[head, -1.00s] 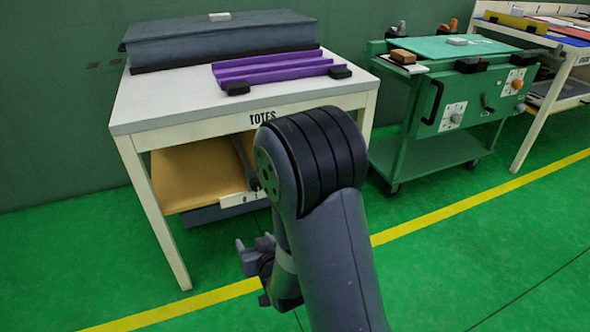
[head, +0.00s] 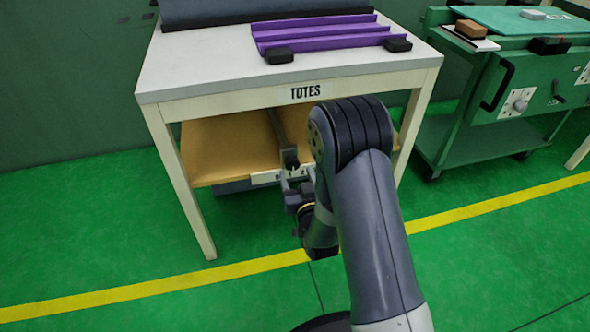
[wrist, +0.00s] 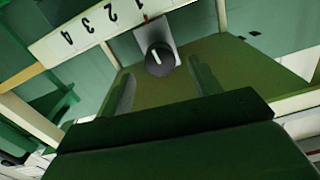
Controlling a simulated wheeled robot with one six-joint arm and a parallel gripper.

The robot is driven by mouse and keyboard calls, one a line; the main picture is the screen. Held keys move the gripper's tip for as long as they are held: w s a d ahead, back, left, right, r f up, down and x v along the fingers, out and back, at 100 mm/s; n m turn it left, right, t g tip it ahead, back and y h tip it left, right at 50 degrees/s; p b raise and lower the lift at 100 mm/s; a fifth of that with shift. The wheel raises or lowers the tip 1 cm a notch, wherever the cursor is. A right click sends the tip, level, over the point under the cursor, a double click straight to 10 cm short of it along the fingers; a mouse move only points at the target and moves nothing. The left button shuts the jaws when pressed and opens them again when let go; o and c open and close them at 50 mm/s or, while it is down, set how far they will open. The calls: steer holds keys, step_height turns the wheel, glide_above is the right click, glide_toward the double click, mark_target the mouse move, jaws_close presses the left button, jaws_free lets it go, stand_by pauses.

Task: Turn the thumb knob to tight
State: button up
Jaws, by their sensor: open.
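A round black knob (wrist: 158,59) with a white pointer line sits on a pale grey plate (wrist: 152,32) in the wrist view. I cannot read a tight mark there. A dark shape at the table's lower shelf in the head view (head: 290,158) looks like the same knob. My gripper (wrist: 162,78) is open, its two fingers apart and empty. The knob shows beyond the fingertips, between them in the picture, with no contact visible. In the head view my gripper (head: 295,188) is low in front of the shelf, partly hidden by my arm.
A white number strip (wrist: 88,30) adjoins the knob plate. The table (head: 200,93) labelled TOTES carries a purple tray (head: 325,36) above brown shelf panels (head: 228,148). A green cart (head: 470,110) with another knob (head: 517,102) stands right. The green floor in front is open.

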mark_target(293, 166)
steer(key=shift+b+x, duration=0.3)
steer(key=shift+x, duration=1.65)
steer(key=shift+c, duration=0.5)
steer(key=c, duration=0.9)
